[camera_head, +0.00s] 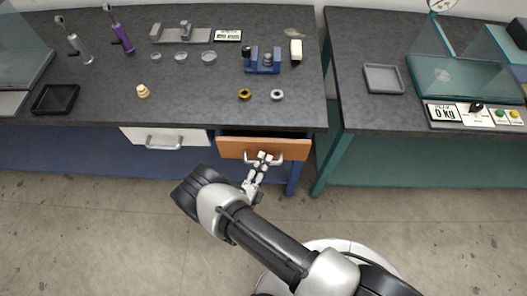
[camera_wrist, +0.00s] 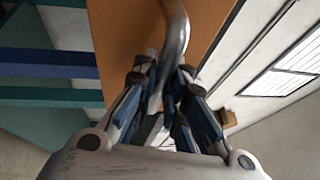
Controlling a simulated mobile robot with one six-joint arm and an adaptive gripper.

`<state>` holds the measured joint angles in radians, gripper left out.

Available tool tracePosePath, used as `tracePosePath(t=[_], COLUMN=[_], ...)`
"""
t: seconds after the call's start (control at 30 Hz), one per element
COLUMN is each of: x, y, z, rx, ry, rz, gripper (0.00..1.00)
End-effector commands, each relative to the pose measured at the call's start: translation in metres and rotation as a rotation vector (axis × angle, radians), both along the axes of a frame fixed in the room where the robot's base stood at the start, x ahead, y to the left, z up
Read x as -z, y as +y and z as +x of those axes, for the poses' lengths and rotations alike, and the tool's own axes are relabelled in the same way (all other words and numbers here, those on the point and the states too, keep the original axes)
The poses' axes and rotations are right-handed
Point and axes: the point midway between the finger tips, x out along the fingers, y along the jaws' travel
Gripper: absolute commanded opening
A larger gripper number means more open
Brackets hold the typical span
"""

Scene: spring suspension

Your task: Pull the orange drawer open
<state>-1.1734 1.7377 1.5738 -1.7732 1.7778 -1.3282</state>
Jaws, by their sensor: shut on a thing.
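The orange drawer (camera_head: 236,147) is under the dark worktop, in the middle of the head view. Its front stands out from the bench a little, with a dark gap above it. A curved metal handle (camera_head: 276,158) is on its front. My gripper (camera_head: 263,160) is at the handle, and its fingers are shut around the bar. In the wrist view the handle (camera_wrist: 175,40) runs down between the fingers of my gripper (camera_wrist: 162,80), with the orange front (camera_wrist: 120,35) behind it. The fingertips partly hide the bar.
A white drawer (camera_head: 165,138) with a metal handle is to the left. A blue bench leg (camera_head: 294,178) and a teal bench leg (camera_head: 330,165) stand to the right. The floor (camera_head: 100,240) before the bench is clear. Small parts lie on the worktop.

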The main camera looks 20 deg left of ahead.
Motion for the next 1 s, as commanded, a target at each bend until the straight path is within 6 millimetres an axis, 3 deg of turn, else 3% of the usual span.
tracePosePath(t=[0.3,0.6,0.8,1.0], x=[0.000,0.001,0.000,0.000], y=[-0.018,-0.034,-0.041,-0.044], z=[-0.085,-0.150,-0.175,-0.186], rx=[-0.010,-0.009,-0.006,-0.002], ry=[-0.001,-0.002,-0.001,-0.001], rz=[-0.004,0.000,0.000,0.000], gripper=[0.00,0.00,0.00,0.00])
